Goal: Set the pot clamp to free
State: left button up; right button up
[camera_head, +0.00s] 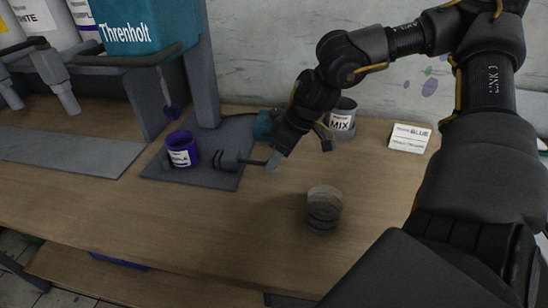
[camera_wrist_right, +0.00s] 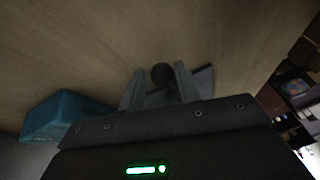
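A purple pot (camera_head: 183,150) with a white label stands on a dark grey plate (camera_head: 200,177). The dark pot clamp (camera_head: 228,160) is just right of the pot, with a thin lever reaching right. My right gripper (camera_head: 273,161) is at the lever's right end. In the right wrist view, its two fingers (camera_wrist_right: 159,88) are apart, with a dark round knob (camera_wrist_right: 162,75) between them. A gap seems to show beside the knob; contact is unclear. The clamp's jaws are partly hidden by the pot. My left gripper is not in view.
A pot labelled MIX (camera_head: 341,121) stands behind my right wrist. A teal object (camera_head: 262,126) is near it. A white card reading BLUE (camera_head: 409,138) is at the back right. A grey ridged cylinder (camera_head: 323,210) stands on the open front table (camera_head: 200,235). Paint dispensers (camera_head: 130,27) stand at the left.

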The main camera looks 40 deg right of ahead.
jog(key=shift+o, duration=1.3)
jog(key=shift+s+d, duration=0.15)
jog(key=shift+r, duration=0.1)
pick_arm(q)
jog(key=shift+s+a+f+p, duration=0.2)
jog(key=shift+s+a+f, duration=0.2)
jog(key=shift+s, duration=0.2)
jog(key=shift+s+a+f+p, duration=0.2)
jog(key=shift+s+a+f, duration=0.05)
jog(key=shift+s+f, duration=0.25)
pick_arm(e)
jog(key=v, duration=1)
jog(key=shift+r, duration=0.25)
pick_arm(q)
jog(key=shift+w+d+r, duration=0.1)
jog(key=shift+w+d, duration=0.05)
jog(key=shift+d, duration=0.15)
